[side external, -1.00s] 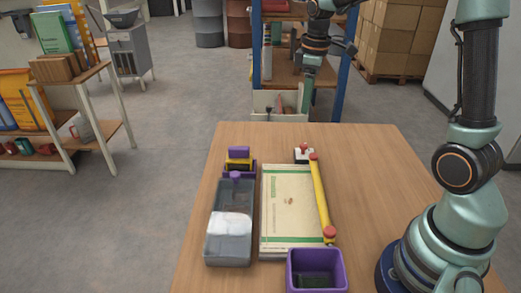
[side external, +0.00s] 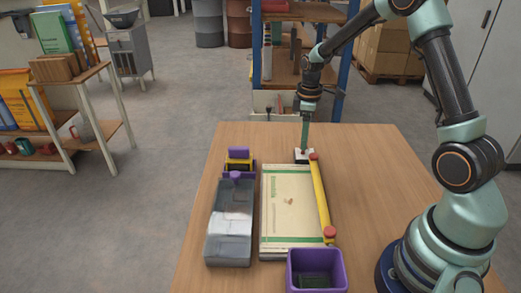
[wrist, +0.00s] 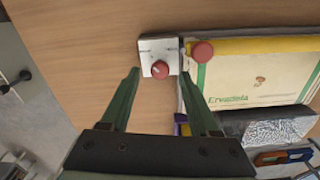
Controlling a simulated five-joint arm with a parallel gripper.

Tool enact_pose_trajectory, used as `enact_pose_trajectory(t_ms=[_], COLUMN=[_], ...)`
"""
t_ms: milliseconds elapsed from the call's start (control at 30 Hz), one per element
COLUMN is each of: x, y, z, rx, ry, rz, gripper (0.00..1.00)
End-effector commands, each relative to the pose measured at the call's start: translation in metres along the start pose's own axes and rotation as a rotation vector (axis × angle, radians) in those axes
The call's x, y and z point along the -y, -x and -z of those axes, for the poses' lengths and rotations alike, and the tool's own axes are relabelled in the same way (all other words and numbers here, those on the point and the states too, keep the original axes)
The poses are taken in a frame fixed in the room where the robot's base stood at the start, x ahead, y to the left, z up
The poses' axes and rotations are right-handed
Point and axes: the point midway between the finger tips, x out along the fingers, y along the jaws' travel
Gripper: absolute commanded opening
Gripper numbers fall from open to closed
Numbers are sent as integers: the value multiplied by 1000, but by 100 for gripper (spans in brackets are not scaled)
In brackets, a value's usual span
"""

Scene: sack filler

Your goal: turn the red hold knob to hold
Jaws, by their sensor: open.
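The red hold knob (wrist: 160,70) sits on a small white block (wrist: 158,47) in the wrist view, with a light mark on its top. In the side view the white block (side external: 299,158) stands at the back of the table, and my gripper hides the knob. My gripper (wrist: 159,73) is open, pointing down, with one green finger on each side of the knob and a visible gap to each. In the side view my gripper (side external: 305,148) is just above or around the block; I cannot tell the exact height.
Beside the block, a yellow bar (side external: 320,197) with red ends lies along a printed sack (side external: 287,205). A purple bin (side external: 316,256) is in front.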

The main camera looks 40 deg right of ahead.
Motion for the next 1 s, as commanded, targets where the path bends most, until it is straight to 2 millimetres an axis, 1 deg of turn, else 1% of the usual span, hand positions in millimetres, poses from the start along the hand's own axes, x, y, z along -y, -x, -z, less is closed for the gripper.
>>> enact_pose_trajectory(t_ms=[33,200,467,500,567,600,633,667,1000], x=[0,0,0,0,0,0,0,0,0], y=[-6,-16,-17,-17,-17,-17,-17,-17,-16], z=[0,0,0,0,0,0,0,0,0], rx=[2,0,0,0,0,0,0,0,0], ry=[0,0,0,0,0,0,0,0,-30], rz=[2,1,-1,-1,-1,0,0,0,0], gripper=[62,62,62,58,35,20,8,0,0])
